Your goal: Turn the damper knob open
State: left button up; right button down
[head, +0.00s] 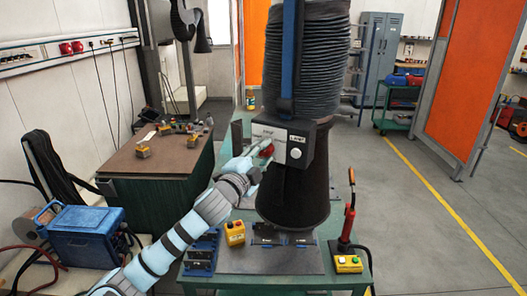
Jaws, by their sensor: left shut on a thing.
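The damper box (297,152) is a dark box with a light front plate, fixed on the black extraction hood (290,202) that stands above the green table. A red knob (266,149) shows on the left part of its front, partly hidden behind my gripper. A white round button (295,153) and a small white label sit to its right. My left gripper (262,153) reaches in from the lower left and is shut on the red knob. How far the knob is turned cannot be told. My right gripper is not in view.
A ribbed black hose (309,65) rises above the hood. The green table (346,282) holds yellow blocks (235,233) and a red-handled torch (350,205) on a stand. A blue welding unit (82,236) stands at left. Open floor lies at right.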

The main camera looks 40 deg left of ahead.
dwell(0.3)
pick_arm(q)
jog(key=o, duration=1.1)
jog(key=shift+o, duration=0.2)
jog(key=v, duration=0.7)
jog(key=shift+s, duration=0.25)
jog(key=shift+w+d, duration=0.1)
jog(key=shift+m, duration=0.3)
